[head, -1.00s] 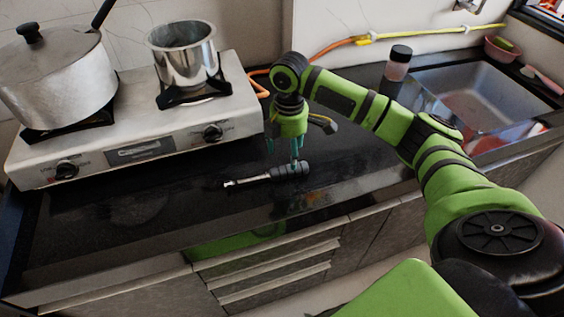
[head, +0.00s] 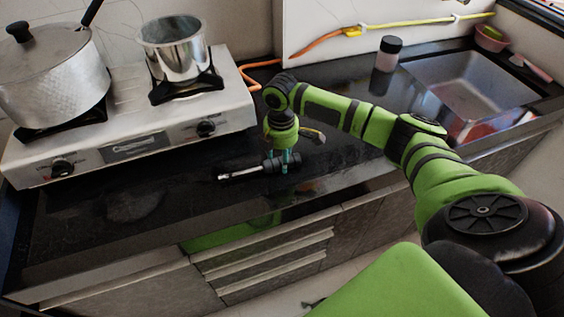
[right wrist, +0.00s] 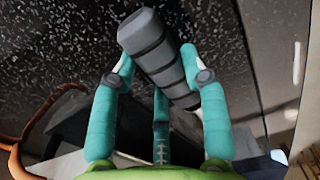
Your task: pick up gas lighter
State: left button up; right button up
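The gas lighter (head: 246,172) lies on the black countertop in front of the stove, with its metal tip pointing left and its dark handle to the right. My right gripper (head: 283,160) is down at the handle, its teal fingers on either side of it. In the right wrist view, the ribbed grey handle (right wrist: 158,55) runs at a slant between the spread fingertips of my right gripper (right wrist: 163,75). The gripper looks open, and firm contact on both sides cannot be made out. My left gripper does not show.
A white gas stove (head: 135,125) with a lidded pot (head: 55,80) and a small steel pot (head: 175,50) stands left. A jar (head: 387,55) and the sink (head: 475,85) are at the right. The counter's front edge (head: 140,262) is close.

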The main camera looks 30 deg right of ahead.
aim_at(281, 157)
jog(key=shift+r, duration=0.4)
notch_tip(281, 157, up, 4)
jog(key=shift+f+b, duration=0.25)
jog(key=shift+b, duration=0.15)
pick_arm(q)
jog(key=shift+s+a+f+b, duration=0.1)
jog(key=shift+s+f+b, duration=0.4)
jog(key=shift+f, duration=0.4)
pick_arm(e)
jog(key=s+d+r, duration=0.2)
jog(key=s+r, duration=0.4)
jog(key=s, duration=0.5)
jog(key=shift+s+r, duration=0.25)
jog(key=shift+r, duration=0.1)
jog(key=shift+d, duration=0.1)
